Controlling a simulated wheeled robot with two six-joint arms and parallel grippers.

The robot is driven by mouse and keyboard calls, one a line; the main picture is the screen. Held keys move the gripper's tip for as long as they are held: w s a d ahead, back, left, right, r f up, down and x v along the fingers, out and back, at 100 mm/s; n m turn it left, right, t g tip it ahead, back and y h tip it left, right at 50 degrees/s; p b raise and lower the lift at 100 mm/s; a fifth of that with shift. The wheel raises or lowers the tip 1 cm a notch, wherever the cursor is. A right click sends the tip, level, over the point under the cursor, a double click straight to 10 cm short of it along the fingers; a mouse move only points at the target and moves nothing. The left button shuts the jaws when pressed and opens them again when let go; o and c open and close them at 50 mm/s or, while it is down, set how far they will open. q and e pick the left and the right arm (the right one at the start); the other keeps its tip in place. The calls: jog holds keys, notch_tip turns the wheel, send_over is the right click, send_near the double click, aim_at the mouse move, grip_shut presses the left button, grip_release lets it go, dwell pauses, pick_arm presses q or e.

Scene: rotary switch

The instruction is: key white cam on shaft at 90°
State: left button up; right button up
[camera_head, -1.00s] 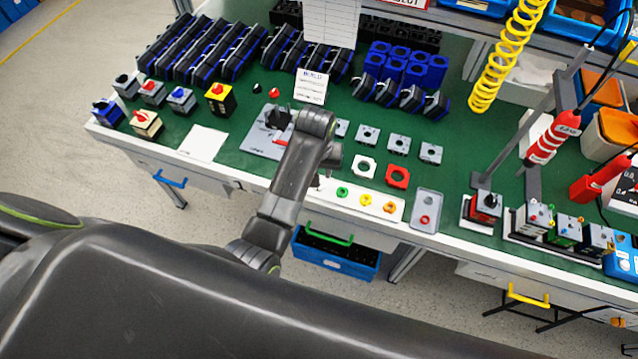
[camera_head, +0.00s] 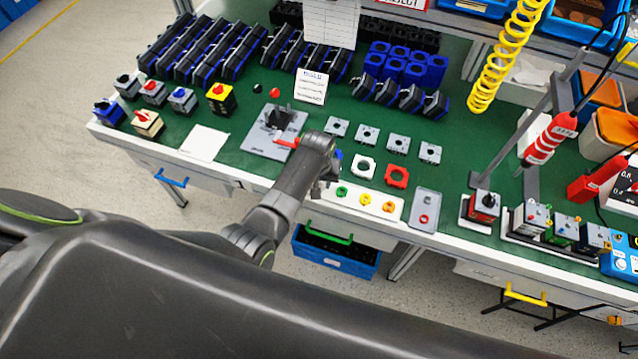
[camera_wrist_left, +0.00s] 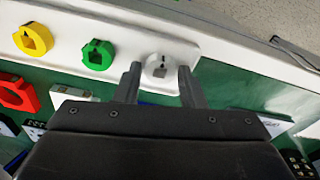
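The white cam (camera_wrist_left: 158,66) sits on the white tray (camera_wrist_left: 212,52), at the end of the row of cams, in the left wrist view. My left gripper (camera_wrist_left: 160,72) is open, with one finger on each side of the white cam. Whether the fingers touch it I cannot tell. In the head view my left gripper (camera_head: 318,189) is over the tray's left end and hides the white cam. A black switch part (camera_head: 278,117) stands on a grey plate (camera_head: 262,142) with a red handle (camera_head: 287,142) in front. The shaft is too small to make out. My right gripper is not in view.
Green (camera_head: 341,191) and yellow (camera_head: 365,199) cams lie along the tray. A white ring plate (camera_head: 364,166) and a red one (camera_head: 397,177) lie behind it. Several grey square plates (camera_head: 367,135) stand farther back. A white sheet (camera_head: 204,142) lies left of the fixture.

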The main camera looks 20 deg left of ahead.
pick_arm(q)
jog(key=shift+f, duration=0.1)
jog(key=c, duration=0.6)
